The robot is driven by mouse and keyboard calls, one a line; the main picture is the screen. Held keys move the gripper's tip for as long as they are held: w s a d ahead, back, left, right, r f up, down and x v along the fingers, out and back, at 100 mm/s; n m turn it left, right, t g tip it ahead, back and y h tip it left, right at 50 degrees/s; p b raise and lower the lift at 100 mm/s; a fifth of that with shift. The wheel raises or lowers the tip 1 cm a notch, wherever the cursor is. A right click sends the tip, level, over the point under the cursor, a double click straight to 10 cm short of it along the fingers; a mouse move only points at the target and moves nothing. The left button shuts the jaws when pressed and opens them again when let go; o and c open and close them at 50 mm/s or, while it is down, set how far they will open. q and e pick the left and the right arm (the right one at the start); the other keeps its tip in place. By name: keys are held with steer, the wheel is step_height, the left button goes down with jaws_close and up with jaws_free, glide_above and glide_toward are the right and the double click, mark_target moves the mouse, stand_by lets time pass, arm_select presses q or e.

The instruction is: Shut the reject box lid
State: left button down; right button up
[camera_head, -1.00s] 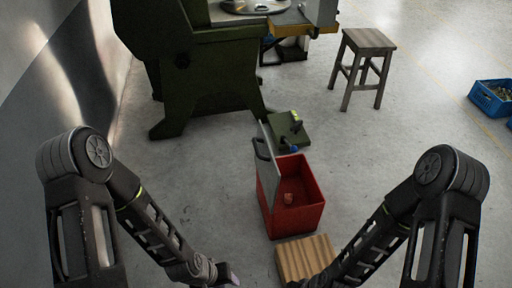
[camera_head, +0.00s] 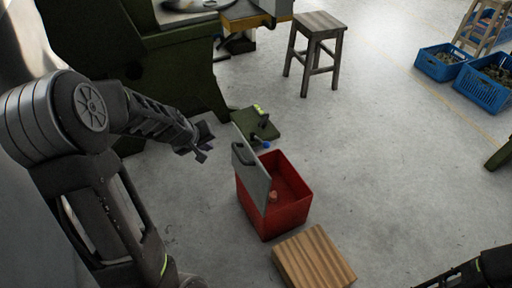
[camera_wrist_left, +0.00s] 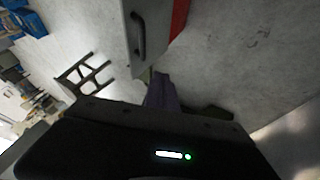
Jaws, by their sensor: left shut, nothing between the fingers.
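The red reject box (camera_head: 288,222) stands open on the floor in the head view, with a small reddish piece (camera_head: 272,196) inside. Its grey lid (camera_head: 252,177) stands up along the box's left side, with a dark handle (camera_head: 240,154) on its left face. My left gripper (camera_head: 205,146) is shut and empty, left of the lid and apart from it in the head view. In the left wrist view the lid (camera_wrist_left: 151,20) and its handle (camera_wrist_left: 138,36) show just beyond the fingers (camera_wrist_left: 158,88). Only a piece of my right arm shows at the bottom right; its gripper is out of sight.
A wooden slatted block (camera_head: 314,258) lies in front of the box. A stool (camera_head: 316,45) and blue crates (camera_head: 440,66) stand farther back. The floor right of the box is clear.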

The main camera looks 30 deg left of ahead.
arm_select(q)
steer(key=shift+s+d+f+h, duration=0.15)
steer(key=shift+d+h, duration=0.15)
steer(key=shift+d, duration=0.2)
steer(key=shift+f, duration=0.1)
steer(key=w+d+r+b+x, duration=0.1)
steer(key=b+x, duration=0.3)
steer(key=x, duration=0.8)
steer(key=shift+w+d+f, duration=0.25)
steer(key=shift+w+d, duration=0.15)
steer(key=shift+d, duration=0.2)
